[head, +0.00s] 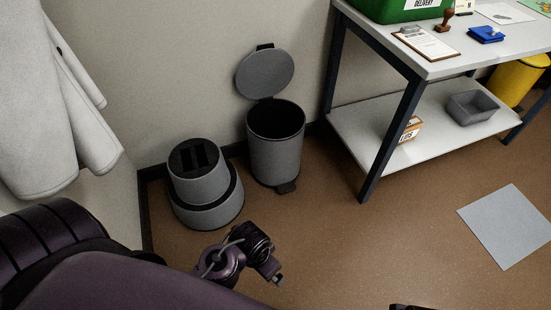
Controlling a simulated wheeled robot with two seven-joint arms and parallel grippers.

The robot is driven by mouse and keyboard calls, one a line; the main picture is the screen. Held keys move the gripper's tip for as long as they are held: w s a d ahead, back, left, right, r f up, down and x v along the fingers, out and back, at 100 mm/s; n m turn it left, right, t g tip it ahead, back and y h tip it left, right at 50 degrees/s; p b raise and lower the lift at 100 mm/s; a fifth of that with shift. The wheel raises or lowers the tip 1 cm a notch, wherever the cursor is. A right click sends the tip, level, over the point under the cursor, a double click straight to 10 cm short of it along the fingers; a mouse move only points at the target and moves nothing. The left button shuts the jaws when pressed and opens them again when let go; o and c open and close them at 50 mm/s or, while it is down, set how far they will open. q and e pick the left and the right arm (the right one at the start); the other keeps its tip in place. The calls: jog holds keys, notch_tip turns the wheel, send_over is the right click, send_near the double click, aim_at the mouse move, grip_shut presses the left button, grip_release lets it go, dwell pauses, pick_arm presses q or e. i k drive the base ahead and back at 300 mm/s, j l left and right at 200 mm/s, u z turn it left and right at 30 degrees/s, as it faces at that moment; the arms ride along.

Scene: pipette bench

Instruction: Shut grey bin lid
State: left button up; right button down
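The grey bin (275,153) stands on the floor by the back wall. Its round grey lid (265,76) is open, tilted up and back near the wall, and the dark inside of the bin shows. A dark pedal (286,187) sticks out at the foot of the bin. My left gripper (279,281) is low in the picture, in front of the bin and apart from it. It appears empty, but its fingers are too small to tell open from shut. My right gripper cannot be made out; only a dark sliver shows at the bottom edge.
A grey step stool (203,185) stands just left of the bin. A table (470,52) with a lower shelf (440,122) and dark legs is to the right. A white coat (60,110) hangs at the left. A pale sheet (508,226) lies on the open brown floor.

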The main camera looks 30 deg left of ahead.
aim_at(267, 71)
jog(key=i+j, duration=0.3)
jog(key=i, duration=0.25)
jog(key=i+j, duration=0.3)
jog(key=i, duration=0.25)
jog(key=z, duration=0.05)
